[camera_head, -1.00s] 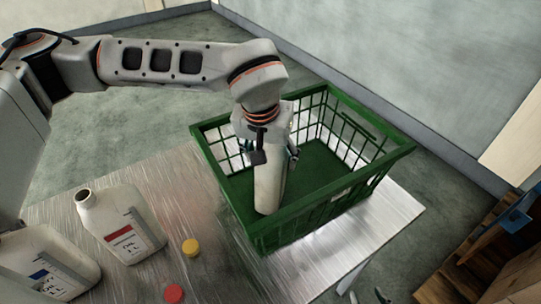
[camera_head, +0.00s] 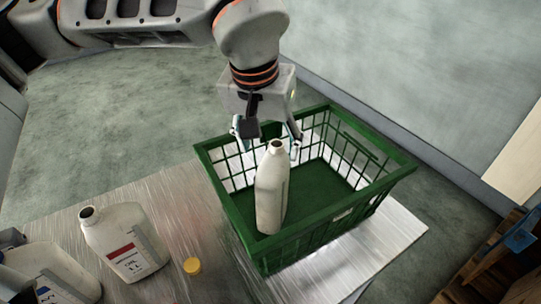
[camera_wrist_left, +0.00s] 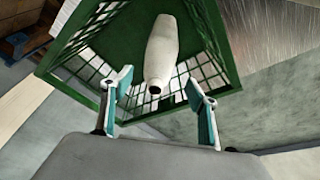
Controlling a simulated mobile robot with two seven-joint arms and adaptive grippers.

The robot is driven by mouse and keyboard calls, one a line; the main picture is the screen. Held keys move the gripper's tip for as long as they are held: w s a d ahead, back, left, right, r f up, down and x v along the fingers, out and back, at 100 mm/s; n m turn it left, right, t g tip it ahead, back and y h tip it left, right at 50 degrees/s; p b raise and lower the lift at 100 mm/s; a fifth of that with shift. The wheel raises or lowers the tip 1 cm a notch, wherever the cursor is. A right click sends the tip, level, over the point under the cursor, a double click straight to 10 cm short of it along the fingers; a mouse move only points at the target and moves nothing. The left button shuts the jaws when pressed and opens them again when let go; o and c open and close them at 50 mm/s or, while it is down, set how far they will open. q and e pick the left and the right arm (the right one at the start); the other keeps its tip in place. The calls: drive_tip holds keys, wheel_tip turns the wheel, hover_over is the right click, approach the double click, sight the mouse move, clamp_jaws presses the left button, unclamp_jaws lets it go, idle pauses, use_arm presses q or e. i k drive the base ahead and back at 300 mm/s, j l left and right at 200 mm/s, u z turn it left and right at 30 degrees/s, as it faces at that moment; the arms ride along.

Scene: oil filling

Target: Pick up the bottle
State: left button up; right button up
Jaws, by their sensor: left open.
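A white bottle (camera_head: 271,190) stands upright in the green basket (camera_head: 257,248), its dark open mouth facing up. My left gripper (camera_head: 268,146) is open just above and behind the bottle's neck, apart from it. A second bottle (camera_head: 126,243) with a red label stands uncapped on the table, and a third bottle (camera_head: 48,272) with a blue label is at the left edge. My right gripper is not in view.
A yellow cap (camera_head: 192,266) lies on the metal table (camera_head: 185,215) between the red-labelled bottle and the basket. A wooden pallet (camera_head: 490,270) is on the floor at the lower right.

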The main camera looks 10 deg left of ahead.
sight(123, 235)
drive_tip(key=k+l, duration=0.15)
drive_tip(key=k, duration=0.35)
drive_tip(key=k+l, duration=0.15)
drive_tip(key=k, duration=0.35)
drive_tip(key=k+l, duration=0.2)
drive_tip(key=k, duration=0.25)
